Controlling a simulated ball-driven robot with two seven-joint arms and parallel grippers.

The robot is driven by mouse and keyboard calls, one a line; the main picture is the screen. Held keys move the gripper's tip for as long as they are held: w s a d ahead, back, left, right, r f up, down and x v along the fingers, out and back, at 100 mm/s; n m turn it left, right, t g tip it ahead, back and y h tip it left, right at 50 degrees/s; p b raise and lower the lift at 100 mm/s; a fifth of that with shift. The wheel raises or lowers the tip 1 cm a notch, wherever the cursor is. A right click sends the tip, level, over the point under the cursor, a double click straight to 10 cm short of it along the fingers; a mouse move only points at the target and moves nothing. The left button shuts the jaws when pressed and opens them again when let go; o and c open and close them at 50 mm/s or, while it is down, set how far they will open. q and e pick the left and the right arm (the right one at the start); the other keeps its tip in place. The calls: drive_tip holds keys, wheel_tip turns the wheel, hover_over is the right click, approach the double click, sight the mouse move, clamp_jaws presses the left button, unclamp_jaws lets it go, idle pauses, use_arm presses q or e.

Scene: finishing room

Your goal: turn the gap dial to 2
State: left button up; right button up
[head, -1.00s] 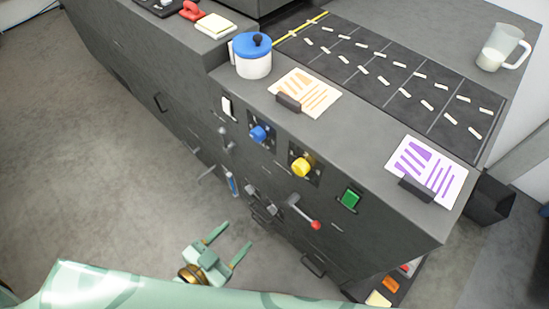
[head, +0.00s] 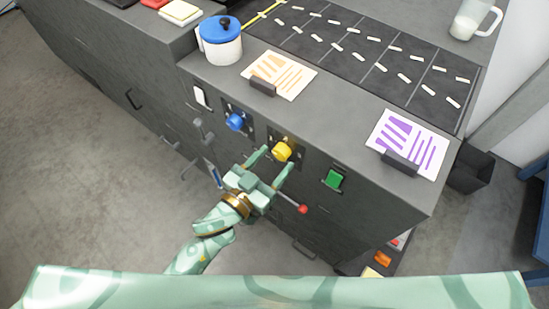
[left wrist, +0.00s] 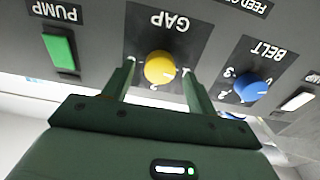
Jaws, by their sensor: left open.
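The gap dial is a yellow knob (head: 282,151) on a dark plate on the machine's front. In the left wrist view the yellow knob (left wrist: 160,68) sits under the upside-down word GAP. Its pale pointer mark faces right in that view, towards a numeral that looks like 1; another numeral below it looks like 2. My left gripper (head: 278,161) is open, its fingers pointing at the knob. In the left wrist view its fingers (left wrist: 159,76) stand one on each side of the knob. I cannot tell whether they touch it. My right gripper is not in view.
The blue belt dial (head: 235,121) is left of the gap dial, and the green pump button (head: 334,179) is right. A red-tipped lever (head: 302,209) sticks out below. Cards, a blue-lidded pot (head: 220,45) and a jug (head: 474,20) stand on top.

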use_arm(q)
drive_tip(key=shift+w+d, duration=0.35)
drive_tip(key=shift+w, duration=0.15)
drive_tip(key=c, duration=1)
